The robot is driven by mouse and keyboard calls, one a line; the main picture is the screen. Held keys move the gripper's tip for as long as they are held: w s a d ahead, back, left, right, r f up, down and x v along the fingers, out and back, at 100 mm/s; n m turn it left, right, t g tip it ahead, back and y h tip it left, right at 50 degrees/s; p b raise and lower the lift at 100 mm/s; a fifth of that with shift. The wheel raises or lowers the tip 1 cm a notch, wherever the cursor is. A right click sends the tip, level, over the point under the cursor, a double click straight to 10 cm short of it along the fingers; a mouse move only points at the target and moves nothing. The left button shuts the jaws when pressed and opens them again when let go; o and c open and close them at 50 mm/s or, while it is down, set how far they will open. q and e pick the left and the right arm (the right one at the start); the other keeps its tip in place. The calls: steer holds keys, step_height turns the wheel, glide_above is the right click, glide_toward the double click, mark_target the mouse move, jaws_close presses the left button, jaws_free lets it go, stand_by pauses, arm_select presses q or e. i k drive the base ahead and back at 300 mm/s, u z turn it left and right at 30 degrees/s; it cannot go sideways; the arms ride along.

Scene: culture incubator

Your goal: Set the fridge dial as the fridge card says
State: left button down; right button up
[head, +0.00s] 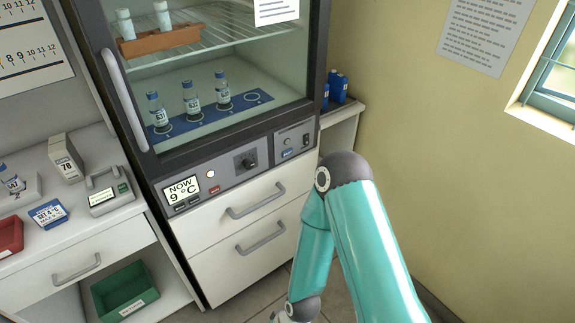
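The fridge dial (247,162) is a dark round knob on the grey control panel (222,174) under the glass door. The display (183,190) left of it reads NOW 9 °C. A blue-and-white card (48,213) stands on the left counter; its small print seems to say SET 4 °C, and I cannot read the rest surely. My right arm is bent in front of the fridge's right side, and its lower end runs out at the bottom edge. Neither gripper shows, and nothing of mine touches the dial.
The fridge door (190,75) is shut, with a vertical handle (125,100) at its left. Several vials stand inside. Two drawers (255,200) lie below the panel. A box marked 78 (66,158), a grey device (108,190) and a red tray (10,236) occupy the left counter.

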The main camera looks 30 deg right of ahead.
mark_target(247, 164)
steer(key=u, duration=0.8)
steer(key=i, duration=0.2)
steer(key=z, duration=3.2)
steer(key=k, duration=1.35)
steer(key=u, duration=0.15)
steer(key=i, duration=1)
steer(key=u, duration=0.05)
